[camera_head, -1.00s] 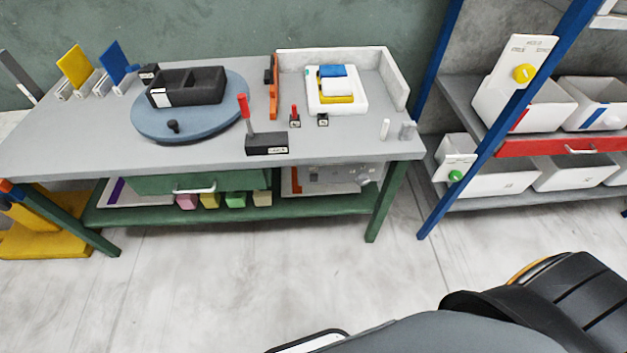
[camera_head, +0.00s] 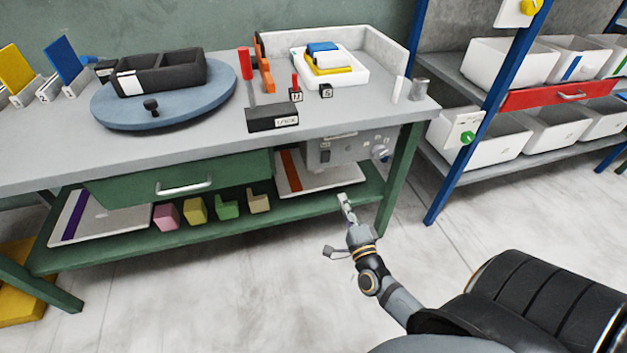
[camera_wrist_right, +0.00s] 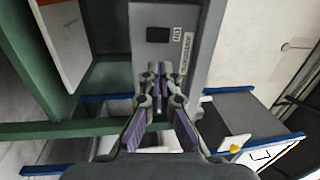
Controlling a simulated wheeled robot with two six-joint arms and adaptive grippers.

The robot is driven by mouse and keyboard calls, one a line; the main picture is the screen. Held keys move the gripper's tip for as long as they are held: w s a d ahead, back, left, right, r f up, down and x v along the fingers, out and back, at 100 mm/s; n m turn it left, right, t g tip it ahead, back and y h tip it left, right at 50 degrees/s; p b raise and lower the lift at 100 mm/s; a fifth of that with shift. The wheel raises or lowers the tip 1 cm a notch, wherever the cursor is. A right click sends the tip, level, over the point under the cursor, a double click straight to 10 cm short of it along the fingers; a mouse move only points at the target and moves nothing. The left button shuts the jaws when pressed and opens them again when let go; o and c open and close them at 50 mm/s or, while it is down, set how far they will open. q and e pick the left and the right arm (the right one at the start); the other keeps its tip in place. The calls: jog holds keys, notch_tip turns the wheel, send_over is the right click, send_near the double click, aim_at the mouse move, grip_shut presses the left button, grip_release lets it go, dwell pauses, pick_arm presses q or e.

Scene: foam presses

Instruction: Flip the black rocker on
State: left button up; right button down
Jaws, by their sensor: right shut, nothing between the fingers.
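The black rocker (camera_head: 325,156) is a small dark switch on the front of a grey control box (camera_head: 350,150) under the right end of the bench. In the right wrist view the rocker (camera_wrist_right: 158,35) sits on the box's face beside small printed labels. My right gripper (camera_head: 343,199) is in front of and below the box, apart from it. In the right wrist view its fingertips (camera_wrist_right: 158,70) are together and empty, below the rocker in the picture. Which way the rocker is tilted is too small to tell. My left gripper is out of view.
A green bench leg (camera_head: 398,180) stands to the right. A green drawer (camera_head: 175,180) is to the left. The floor in front is clear.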

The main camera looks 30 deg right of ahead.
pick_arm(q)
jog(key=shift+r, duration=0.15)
pick_arm(e)
jog(key=shift+r, duration=0.3)
send_near(326, 156)
jog(key=x, duration=0.5)
jog(key=shift+w, duration=0.25)
jog(key=shift+w+d+b, duration=0.15)
jog(key=shift+w+b, duration=0.15)
jog(key=shift+w, duration=0.35)
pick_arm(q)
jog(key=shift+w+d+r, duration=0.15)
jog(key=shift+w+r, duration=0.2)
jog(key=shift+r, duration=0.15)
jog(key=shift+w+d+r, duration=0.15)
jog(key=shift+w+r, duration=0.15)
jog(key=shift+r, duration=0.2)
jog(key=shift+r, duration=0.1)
pick_arm(e)
jog(key=shift+r, duration=0.15)
